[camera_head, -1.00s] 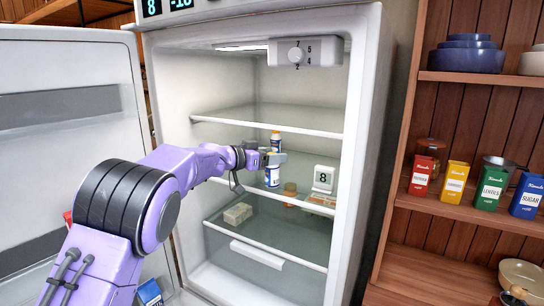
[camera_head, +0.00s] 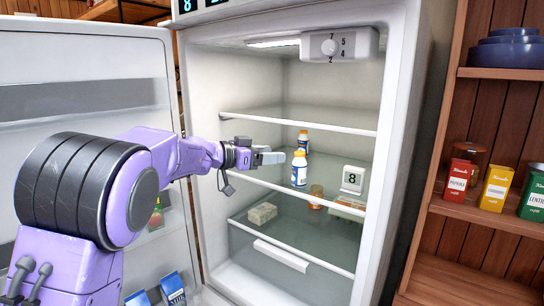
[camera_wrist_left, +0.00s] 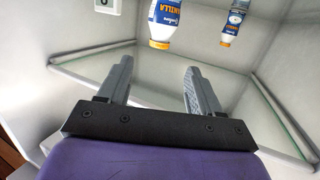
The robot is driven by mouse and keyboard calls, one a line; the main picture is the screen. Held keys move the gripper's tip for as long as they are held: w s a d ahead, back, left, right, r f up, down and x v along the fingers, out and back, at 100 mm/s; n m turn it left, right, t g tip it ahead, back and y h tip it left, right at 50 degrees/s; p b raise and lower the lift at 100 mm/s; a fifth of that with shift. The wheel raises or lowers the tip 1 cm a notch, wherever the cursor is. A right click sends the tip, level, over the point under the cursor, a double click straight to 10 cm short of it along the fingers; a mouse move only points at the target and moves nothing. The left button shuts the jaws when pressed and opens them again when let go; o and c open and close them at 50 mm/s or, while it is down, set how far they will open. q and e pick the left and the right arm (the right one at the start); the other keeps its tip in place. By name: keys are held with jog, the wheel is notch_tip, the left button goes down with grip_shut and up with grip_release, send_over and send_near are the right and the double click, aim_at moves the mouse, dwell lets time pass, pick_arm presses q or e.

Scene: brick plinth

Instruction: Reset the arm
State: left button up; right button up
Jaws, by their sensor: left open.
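My left gripper (camera_head: 270,157) reaches into the open fridge (camera_head: 398,150) from the left. Its jaws are open and empty; both fingers show apart in the left wrist view (camera_wrist_left: 158,72). A white bottle with a blue and orange label (camera_head: 299,172) stands upright on the middle glass shelf, just right of the fingertips. It also shows in the left wrist view (camera_wrist_left: 165,22), beyond the fingers with a gap. A second similar bottle (camera_head: 303,140) stands behind it and shows in the left wrist view too (camera_wrist_left: 233,22). My right gripper is not in view.
The fridge door (camera_head: 85,65) stands open at the left, beside my arm. A white "8" display (camera_head: 352,179), a small amber jar (camera_head: 316,196) and a pale block (camera_head: 262,213) are inside the fridge. A wooden shelf unit (camera_head: 480,255) with tins stands at the right.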

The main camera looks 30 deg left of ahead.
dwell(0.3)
pick_arm(q)
jog(key=s+f+n+y, duration=0.3)
jog(key=f, duration=0.9)
jog(key=s+f+n+y, duration=0.3)
jog(key=f+n, duration=0.1)
jog(key=f, duration=0.7)
jog(key=s+f+n+y, duration=0.3)
jog(key=f+y, duration=0.1)
jog(key=f, duration=0.8)
jog(key=s+d+f+n+g, duration=0.1)
jog(key=s+f+g, duration=0.2)
jog(key=s+f, duration=0.4)
jog(key=s+d+f+g, duration=0.2)
jog(key=s+f, duration=0.6)
jog(key=s, duration=0.8)
jog(key=s+d+f+n+g+y, duration=0.1)
jog(key=s+d+f+g, duration=0.1)
jog(key=s+f+g, duration=0.4)
jog(key=s+f, duration=0.1)
jog(key=s, duration=0.4)
jog(key=shift+s+d+f+n, duration=0.15)
jog(key=shift+s+n, duration=0.15)
jog(key=shift+s, duration=0.05)
